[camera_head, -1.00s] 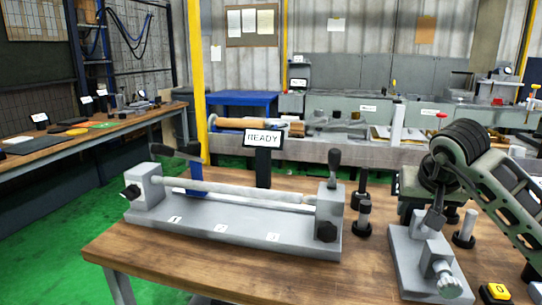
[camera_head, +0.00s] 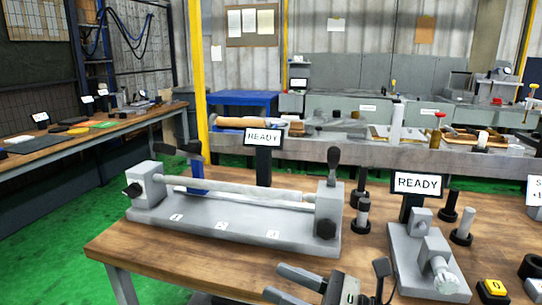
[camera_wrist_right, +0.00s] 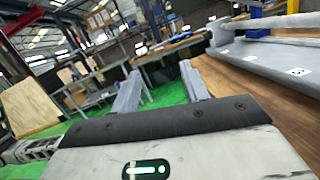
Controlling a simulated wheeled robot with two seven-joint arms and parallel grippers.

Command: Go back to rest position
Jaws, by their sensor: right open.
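My right gripper (camera_head: 271,282) is low in the head view, at the front edge of the wooden table (camera_head: 150,258). Its two fingers point left, stand apart and hold nothing. In the right wrist view, the same open gripper (camera_wrist_right: 160,82) has green floor and distant benches between its fingers. The grey grinder fixture (camera_head: 225,232) with a long pale rod (camera_head: 235,190) between its end blocks stands behind and left of the gripper. The grey base also shows at upper right in the right wrist view (camera_wrist_right: 262,63). My left gripper is in neither view.
A second grey fixture (camera_head: 410,262) stands at right beneath a READY sign (camera_head: 418,183). Another READY sign (camera_head: 263,137) stands behind the long fixture. Dark-based posts (camera_head: 463,228) and a yellow button (camera_head: 495,288) are nearby. Green floor (camera_head: 50,250) is clear at left.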

